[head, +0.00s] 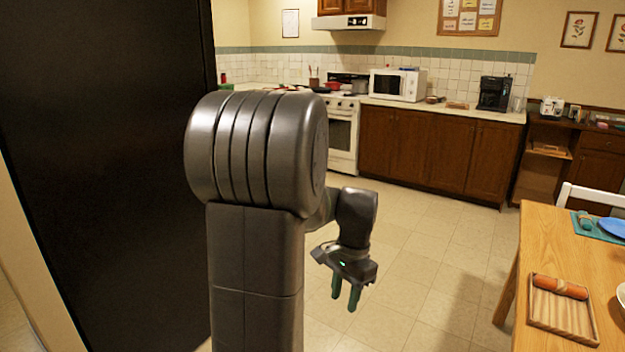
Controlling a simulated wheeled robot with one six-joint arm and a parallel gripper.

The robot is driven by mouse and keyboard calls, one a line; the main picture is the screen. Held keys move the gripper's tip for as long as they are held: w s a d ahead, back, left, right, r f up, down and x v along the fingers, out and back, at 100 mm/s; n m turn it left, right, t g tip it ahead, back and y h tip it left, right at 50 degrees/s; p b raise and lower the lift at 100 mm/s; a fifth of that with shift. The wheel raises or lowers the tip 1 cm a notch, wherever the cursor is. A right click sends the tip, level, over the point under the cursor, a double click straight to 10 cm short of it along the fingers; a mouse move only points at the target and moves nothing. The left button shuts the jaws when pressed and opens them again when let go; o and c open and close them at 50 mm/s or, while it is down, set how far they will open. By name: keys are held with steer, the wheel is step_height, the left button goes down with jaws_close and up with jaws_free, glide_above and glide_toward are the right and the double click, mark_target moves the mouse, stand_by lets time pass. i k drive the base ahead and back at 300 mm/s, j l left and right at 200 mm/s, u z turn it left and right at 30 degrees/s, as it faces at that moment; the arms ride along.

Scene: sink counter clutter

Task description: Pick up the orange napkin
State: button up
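A rolled orange napkin (560,287) lies across the far end of a brown striped placemat (548,318) on the wooden table at the lower right. My gripper (345,302) hangs pointing down over the floor, left of the table and well apart from the napkin. Its two dark green fingers are apart with a gap between them, and nothing shows between them.
The wooden table (540,240) also bears a teal placemat (600,236) with a blue plate (615,227) and a green rolled napkin (585,219). A white chair (590,195) stands behind it. Tiled floor (425,270) is clear between my gripper and the cabinets.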

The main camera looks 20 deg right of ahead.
mark_target(559, 286)
steer(key=i+l+z, duration=0.2)
steer(key=i+z, duration=0.25)
steer(key=i+l+z, duration=0.1)
steer(key=i+z, duration=0.15)
steer(key=z, duration=0.2)
steer(key=i+z, duration=0.45)
steer(key=i+j+z, duration=0.25)
steer(key=z, duration=0.25)
steer(key=i+l+z, duration=0.3)
steer(key=i, duration=0.2)
steer(key=i+l+z, duration=0.3)
steer(key=i, duration=0.25)
steer(key=j, duration=0.1)
